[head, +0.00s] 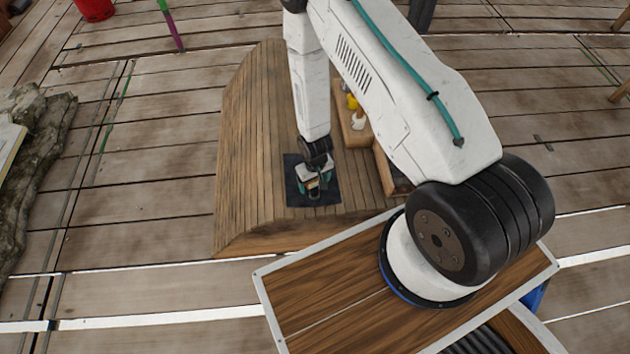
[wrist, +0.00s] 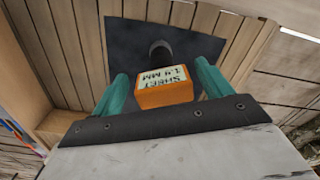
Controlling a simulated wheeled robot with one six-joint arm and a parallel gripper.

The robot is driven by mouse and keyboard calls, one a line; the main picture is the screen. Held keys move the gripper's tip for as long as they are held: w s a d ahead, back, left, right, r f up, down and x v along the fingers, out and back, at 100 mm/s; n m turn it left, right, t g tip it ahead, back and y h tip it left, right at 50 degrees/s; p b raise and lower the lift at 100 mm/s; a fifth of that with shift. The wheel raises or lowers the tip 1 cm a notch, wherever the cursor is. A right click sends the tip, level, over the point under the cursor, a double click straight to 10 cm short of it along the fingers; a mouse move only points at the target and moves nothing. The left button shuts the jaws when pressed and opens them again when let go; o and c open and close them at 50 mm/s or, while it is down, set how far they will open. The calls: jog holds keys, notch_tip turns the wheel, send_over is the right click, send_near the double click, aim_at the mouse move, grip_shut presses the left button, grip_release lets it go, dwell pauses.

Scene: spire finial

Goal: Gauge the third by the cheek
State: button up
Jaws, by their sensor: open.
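My gripper (wrist: 157,92) is open, with its two teal fingers on either side of an orange block (wrist: 166,97). The block has a pale label that reads upside down, seemingly "SHEET" and a figure in MM. I cannot tell whether either finger touches it. Behind the block, a short dark round post (wrist: 160,48) stands on a dark square sheet (wrist: 125,40). In the head view my gripper (head: 314,186) is low over the dark sheet (head: 296,165), and the post is hard to make out there.
The sheet lies on a curved plank-covered wooden form (head: 255,140). To its right, a wooden tray (head: 352,135) holds a yellow item (head: 352,102) and a white-and-tan item (head: 358,121). A rock (head: 45,140) is at far left and a red bucket (head: 95,8) at top left.

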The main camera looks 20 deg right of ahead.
notch_tip(320, 180, up, 8)
jog(key=shift+f, duration=0.1)
dwell(0.4)
jog(key=s+d+r, duration=0.1)
jog(key=s+r, duration=0.6)
jog(key=r, duration=1)
jog(key=s+d+r, duration=0.1)
jog(key=s+r, duration=0.6)
jog(key=r, duration=1)
jog(key=s+d+r+m, duration=0.1)
jog(key=s+r, duration=0.6)
jog(key=r, duration=1)
jog(key=shift+s+t, duration=0.3)
jog(key=shift+s, duration=0.05)
jog(key=shift+o, duration=0.3)
jog(key=shift+s+r, duration=0.1)
jog(key=shift+r, duration=0.15)
jog(key=o, duration=0.4)
jog(key=shift+r+t, duration=0.2)
jog(key=shift+t, duration=0.2)
jog(key=shift+c, duration=0.2)
